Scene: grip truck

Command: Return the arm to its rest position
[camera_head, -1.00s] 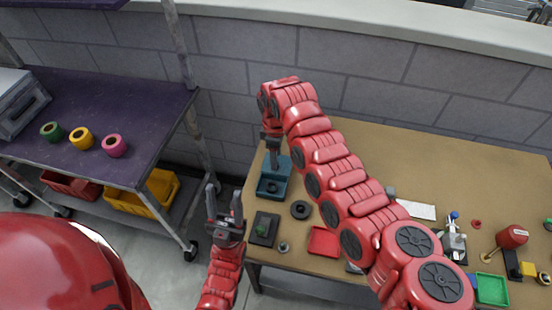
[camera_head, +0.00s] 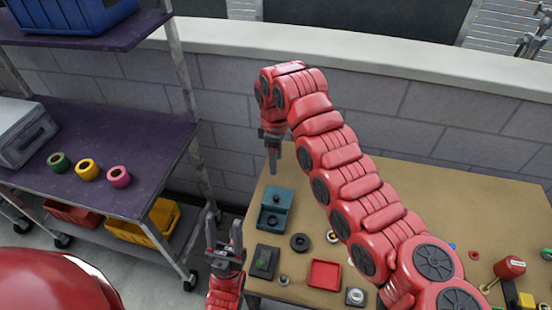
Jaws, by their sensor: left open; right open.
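My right arm (camera_head: 345,165) is a red segmented arm that comes in from the lower right and arches up over the workbench. Its gripper (camera_head: 273,168) points down above the bench's left back edge. It is over and clear of a teal block fixture (camera_head: 275,211), with nothing seen between its fingers. My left gripper (camera_head: 225,232) points up at the lower middle, left of the bench edge. Its two dark fingers are spread apart and empty.
The tan workbench (camera_head: 480,210) holds a black ring (camera_head: 299,242), a dark block with a green button (camera_head: 264,262), a red tray (camera_head: 324,275) and a red cylinder (camera_head: 509,267). A purple shelf (camera_head: 125,135) on the left holds green, yellow and pink rolls. A grey wall (camera_head: 370,95) stands behind.

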